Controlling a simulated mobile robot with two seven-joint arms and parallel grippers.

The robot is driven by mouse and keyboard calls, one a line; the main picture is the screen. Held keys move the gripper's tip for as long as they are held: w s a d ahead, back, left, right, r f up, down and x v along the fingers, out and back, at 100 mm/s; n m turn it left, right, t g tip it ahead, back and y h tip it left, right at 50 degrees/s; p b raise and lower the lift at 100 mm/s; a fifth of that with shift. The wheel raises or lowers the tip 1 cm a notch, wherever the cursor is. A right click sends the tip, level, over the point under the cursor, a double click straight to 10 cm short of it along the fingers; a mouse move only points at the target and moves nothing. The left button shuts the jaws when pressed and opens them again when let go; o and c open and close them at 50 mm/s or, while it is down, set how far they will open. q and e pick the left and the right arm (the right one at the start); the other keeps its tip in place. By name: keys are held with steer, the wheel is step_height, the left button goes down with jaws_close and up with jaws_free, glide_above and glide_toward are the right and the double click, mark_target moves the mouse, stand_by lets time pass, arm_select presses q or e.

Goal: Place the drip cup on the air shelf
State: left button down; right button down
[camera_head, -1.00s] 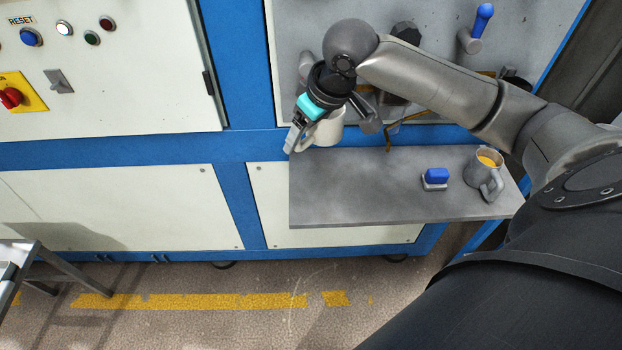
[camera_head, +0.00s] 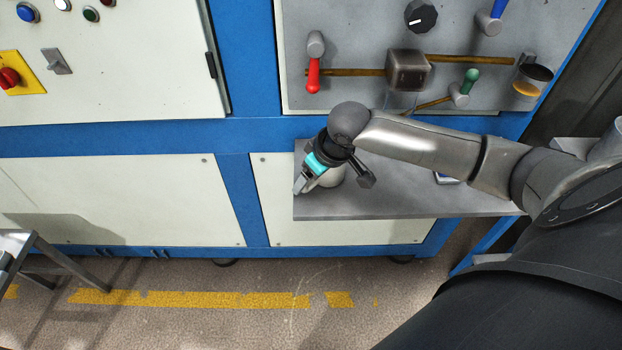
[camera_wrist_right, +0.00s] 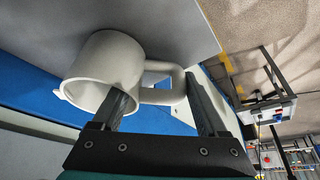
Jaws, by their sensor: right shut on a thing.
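The drip cup (camera_head: 331,179) is a pale cup with a handle, at the left end of the grey shelf (camera_head: 400,206). My right gripper (camera_head: 303,187) is shut on it. In the right wrist view the cup (camera_wrist_right: 92,78) shows its open mouth, and the fingers of the gripper (camera_wrist_right: 165,103) are at its handle. The cup's far end is close against the grey shelf surface (camera_wrist_right: 165,22); I cannot tell whether it touches. The gripper and wrist partly hide the cup in the head view. My left gripper is not in view.
Above the shelf is a panel with a red-handled valve (camera_head: 313,76), a green-handled valve (camera_head: 469,82) and a brass pipe (camera_head: 350,72). The shelf's front strip is bare.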

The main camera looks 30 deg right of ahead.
steer(key=shift+f, duration=0.1)
jaws_free()
stand_by(0.3)
steer(key=shift+s+r, duration=0.1)
steer(key=shift+r, duration=0.25)
steer(key=p+v, duration=0.4)
steer(key=v, duration=0.7)
steer(key=shift+r, duration=0.25)
steer(key=shift+s, duration=0.15)
